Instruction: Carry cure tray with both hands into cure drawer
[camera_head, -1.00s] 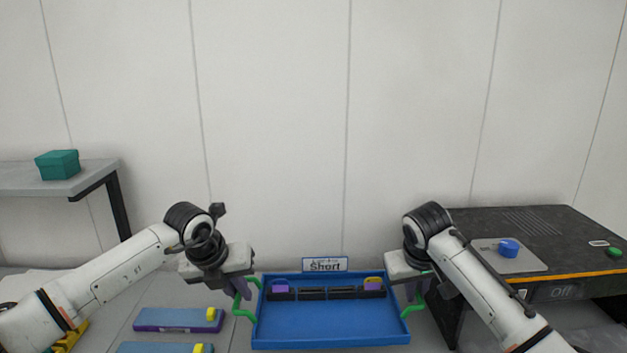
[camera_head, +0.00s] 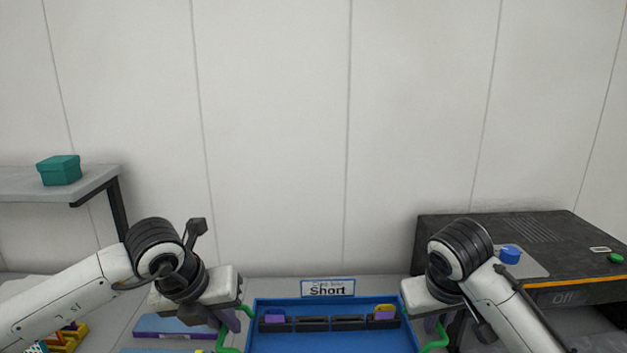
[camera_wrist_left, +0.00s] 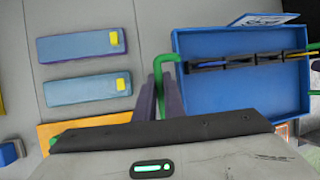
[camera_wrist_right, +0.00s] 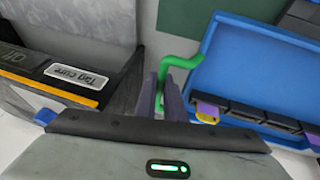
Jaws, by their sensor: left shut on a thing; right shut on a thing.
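The cure tray (camera_head: 330,338) is a blue tray with green side handles and a sign reading "Short" at its far edge. A dark slotted rack in it holds a purple piece (camera_head: 274,317) and a yellow-and-purple piece (camera_head: 384,312). My left gripper (camera_wrist_left: 158,92) is shut on the tray's left green handle (camera_wrist_left: 167,64). My right gripper (camera_wrist_right: 170,92) is shut on the right green handle (camera_wrist_right: 188,61). The tray's near part is cut off in the head view. A black machine (camera_head: 500,232) at the right bears a label reading "Tag cure" (camera_wrist_right: 77,74); no open drawer shows.
Blue blocks with yellow tabs (camera_wrist_left: 82,45) lie on the table left of the tray. A teal box (camera_head: 59,170) sits on a grey shelf (camera_head: 60,188) at the back left. A blue knob (camera_head: 510,253) and green button (camera_head: 615,258) are on the machine's top.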

